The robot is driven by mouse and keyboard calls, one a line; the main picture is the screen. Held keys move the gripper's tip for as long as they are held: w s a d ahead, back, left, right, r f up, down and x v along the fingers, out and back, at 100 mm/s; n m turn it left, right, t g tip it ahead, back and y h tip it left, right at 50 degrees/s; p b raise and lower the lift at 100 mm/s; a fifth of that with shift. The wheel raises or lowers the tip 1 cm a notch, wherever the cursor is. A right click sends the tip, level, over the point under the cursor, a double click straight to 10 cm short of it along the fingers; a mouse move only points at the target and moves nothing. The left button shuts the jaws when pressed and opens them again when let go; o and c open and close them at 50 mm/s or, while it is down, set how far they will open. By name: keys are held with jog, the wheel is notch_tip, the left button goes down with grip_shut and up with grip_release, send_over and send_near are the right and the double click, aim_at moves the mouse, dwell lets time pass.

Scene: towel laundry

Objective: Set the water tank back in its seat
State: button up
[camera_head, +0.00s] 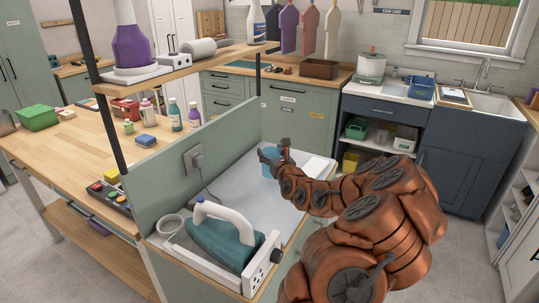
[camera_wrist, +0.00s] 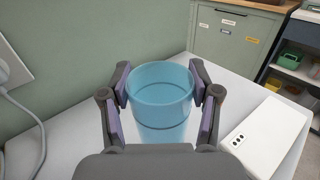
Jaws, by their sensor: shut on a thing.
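The water tank (camera_wrist: 160,100) is a translucent blue open-topped cylinder, upright between the two fingers of my gripper (camera_wrist: 160,97) in the wrist view. The gripper is shut on it, one finger on each side. In the head view the tank (camera_head: 268,166) is partly hidden by my gripper (camera_head: 272,158), at the far end of the white worktop. I cannot tell whether its bottom touches the surface. A teal iron (camera_head: 222,236) with a white handle rests on a white station at the near end. A round, pale, open cup-like part (camera_head: 170,225) is at its left. Which part is the seat is unclear.
A white flat box (camera_wrist: 268,135) lies on the worktop right of the tank. A green panel (camera_head: 165,178) with a wall socket (camera_head: 195,159) and a cord runs along the left. The white worktop (camera_head: 232,183) between iron and tank is mostly clear.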

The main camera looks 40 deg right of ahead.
aim_at(270, 150)
jog(key=shift+d+f+p+x, duration=0.1)
jog(key=shift+p+x, duration=0.1)
jog(key=shift+x, duration=0.55)
jog(key=shift+d+f+p+x, duration=0.15)
jog(key=shift+p+x, duration=0.05)
jog(key=shift+x, duration=0.55)
jog(key=shift+s+f+p, duration=0.15)
jog(key=shift+f+p, duration=0.5)
jog(key=shift+f, duration=1)
jog(key=shift+f, duration=0.1)
jog(key=o, duration=1.3)
